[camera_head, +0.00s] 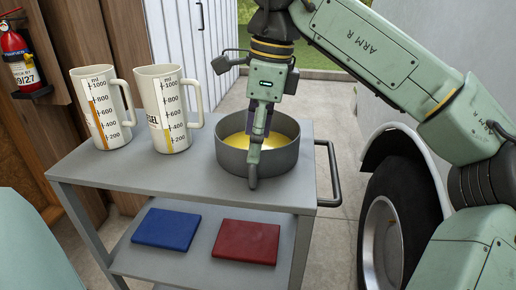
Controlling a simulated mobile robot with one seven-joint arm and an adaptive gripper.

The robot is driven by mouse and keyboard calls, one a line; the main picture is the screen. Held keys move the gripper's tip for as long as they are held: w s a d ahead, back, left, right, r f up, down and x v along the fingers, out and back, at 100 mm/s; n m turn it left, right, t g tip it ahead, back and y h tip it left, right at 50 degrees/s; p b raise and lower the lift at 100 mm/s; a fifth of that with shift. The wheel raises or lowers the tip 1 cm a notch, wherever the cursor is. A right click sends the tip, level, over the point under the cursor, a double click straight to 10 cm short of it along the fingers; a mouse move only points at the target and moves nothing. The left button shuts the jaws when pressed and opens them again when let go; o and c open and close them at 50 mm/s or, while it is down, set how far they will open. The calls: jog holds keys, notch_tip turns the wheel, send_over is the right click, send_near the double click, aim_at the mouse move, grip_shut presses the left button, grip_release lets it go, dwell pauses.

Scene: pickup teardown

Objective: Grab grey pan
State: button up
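The grey pan (286,158) stands on the right part of the cart's top shelf, with yellow liquid inside. My gripper (254,165) points down at the pan's near side. One finger shows in front of the near wall, its tip low near the shelf. The other finger is mostly hidden behind it, so I cannot tell whether they are closed on the wall.
Two white measuring jugs (101,110) and (167,112) stand left of the pan on the grey cart (190,185). A blue book (167,229) and a red book (246,242) lie on the lower shelf. A cart handle (335,175) and a vehicle wheel (385,235) are at right.

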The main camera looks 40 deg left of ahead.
jog(key=shift+s+a+f+p, duration=0.1)
jog(key=shift+s+f+p, duration=0.1)
jog(key=shift+f, duration=1.2)
jog(key=shift+s+a+f+p, duration=0.1)
jog(key=shift+f+p, duration=0.1)
jog(key=shift+f, duration=1.15)
jog(key=shift+c, duration=0.3)
grip_shut()
